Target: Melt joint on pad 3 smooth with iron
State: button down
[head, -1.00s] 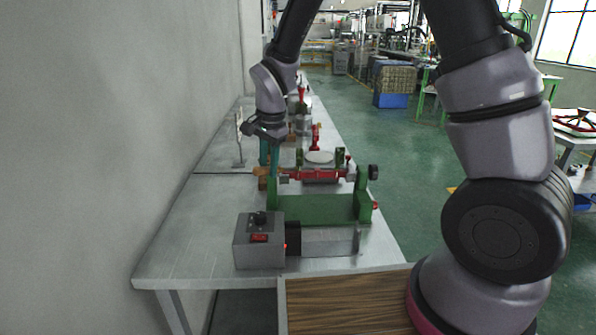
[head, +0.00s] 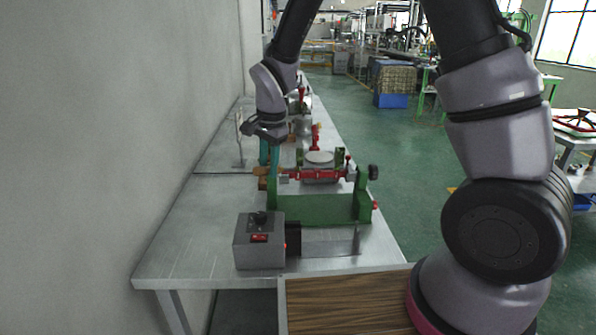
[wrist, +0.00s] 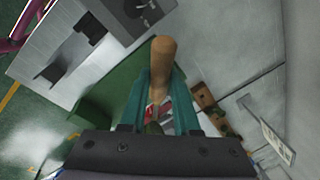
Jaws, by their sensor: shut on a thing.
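My gripper (head: 268,152) is shut on the iron's wooden handle, with its teal fingers pointing down at the left end of the green fixture (head: 315,209). In the wrist view, the handle (wrist: 163,62) stands out between the fingers of my gripper (wrist: 160,88). The iron's working tip is hidden behind the fingers and gripper body. A red bar (head: 318,175) spans the fixture, with a pale round disc (head: 319,157) behind it. I cannot tell which part is pad 3, and no joint is clear to see.
A grey control box (head: 259,241) with a knob and red switch stands at the front of the metal table (head: 185,235). A wooden block with holes (wrist: 211,104) lies beside the fingers. A small upright stand (head: 239,140) is near the wall. The table's left front is clear.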

jog(key=shift+s+a+r, duration=0.65)
jog(key=shift+s+r, duration=0.05)
jog(key=shift+r, duration=0.15)
jog(key=shift+s+a+r, duration=0.6)
jog(key=shift+s+r, duration=0.1)
jog(key=shift+r, duration=0.15)
jog(key=shift+r, duration=2)
